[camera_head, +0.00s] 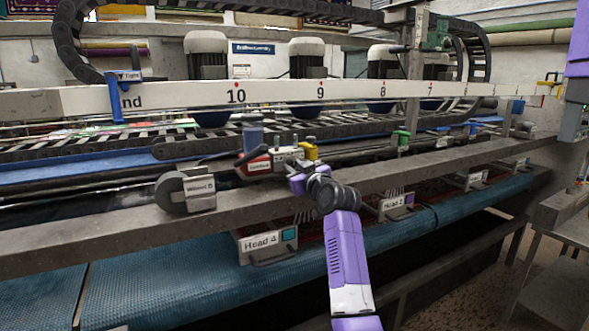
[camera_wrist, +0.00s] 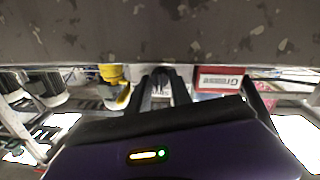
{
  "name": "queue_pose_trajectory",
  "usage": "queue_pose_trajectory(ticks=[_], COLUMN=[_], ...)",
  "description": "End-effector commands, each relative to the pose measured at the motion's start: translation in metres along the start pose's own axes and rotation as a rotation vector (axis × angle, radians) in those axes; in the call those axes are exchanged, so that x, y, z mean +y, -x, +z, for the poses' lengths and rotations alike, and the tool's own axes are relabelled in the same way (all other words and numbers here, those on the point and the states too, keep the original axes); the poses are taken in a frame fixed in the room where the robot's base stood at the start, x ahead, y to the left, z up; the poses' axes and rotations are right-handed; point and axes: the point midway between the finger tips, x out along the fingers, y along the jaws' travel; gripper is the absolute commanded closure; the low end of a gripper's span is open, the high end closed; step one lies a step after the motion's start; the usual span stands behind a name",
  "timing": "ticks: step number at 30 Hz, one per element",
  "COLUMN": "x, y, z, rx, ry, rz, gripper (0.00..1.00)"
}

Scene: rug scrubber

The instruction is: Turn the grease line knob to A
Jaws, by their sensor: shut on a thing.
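My gripper (camera_head: 294,166) reaches in over the front grey beam to the fitting block between the red-labelled box and the yellow fitting. In the wrist view, its two dark fingers (camera_wrist: 160,88) point away and are closed on a small dark piece, the grease line knob (camera_wrist: 159,76). Only a little of the knob shows between the fingers. In the head view my gripper and wrist hide it. No A mark or pointer can be read, so the knob's setting cannot be told.
The red box (camera_head: 255,166) with a white label is left of my gripper; the yellow fitting (camera_head: 309,151) is close behind. The grey beam (camera_head: 120,238) runs beneath my wrist. A motor-like housing (camera_head: 186,191) stands further left. Head 4 box (camera_head: 264,246) hangs below.

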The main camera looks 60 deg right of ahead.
Motion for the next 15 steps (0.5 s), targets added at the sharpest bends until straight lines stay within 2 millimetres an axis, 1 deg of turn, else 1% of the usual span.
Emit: queue_pose_trajectory(ticks=[8,15], x=[0.0,0.0001], y=[0.0,-0.0002], z=[-0.0013,-0.0026], rx=[-0.007,-0.02], ry=[-0.08,-0.258], rz=[-0.002,-0.005], gripper=[1.0,1.0])
